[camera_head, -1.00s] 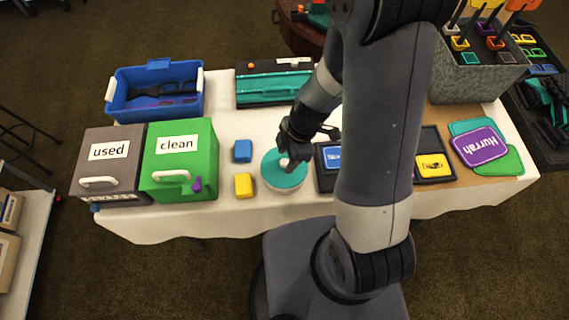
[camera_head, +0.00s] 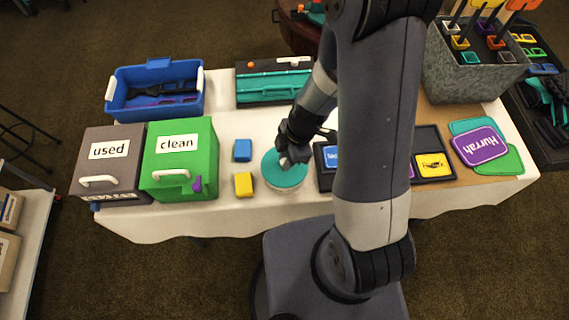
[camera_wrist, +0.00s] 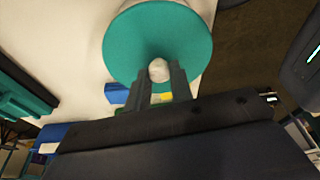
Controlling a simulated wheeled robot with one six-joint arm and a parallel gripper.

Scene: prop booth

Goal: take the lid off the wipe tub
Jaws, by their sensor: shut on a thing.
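The wipe tub (camera_head: 287,191) is a pale round tub standing on the white-covered table, just right of the yellow and blue blocks. Its round teal lid (camera_head: 279,174) shows above it, with a small whitish knob near its middle. In the wrist view the teal lid (camera_wrist: 140,35) fills the upper middle, and the knob (camera_wrist: 158,70) sits between my fingertips. My gripper (camera_head: 291,158) is over the lid and shut on that knob. The lid hides most of the tub, so I cannot tell whether there is a gap between them.
A green "clean" box (camera_head: 180,160) and a grey "used" box (camera_head: 108,165) stand to the left. A yellow block (camera_head: 244,185) and a blue block (camera_head: 242,150) lie close beside the tub. A dark tray with cards (camera_head: 433,168) lies to the right.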

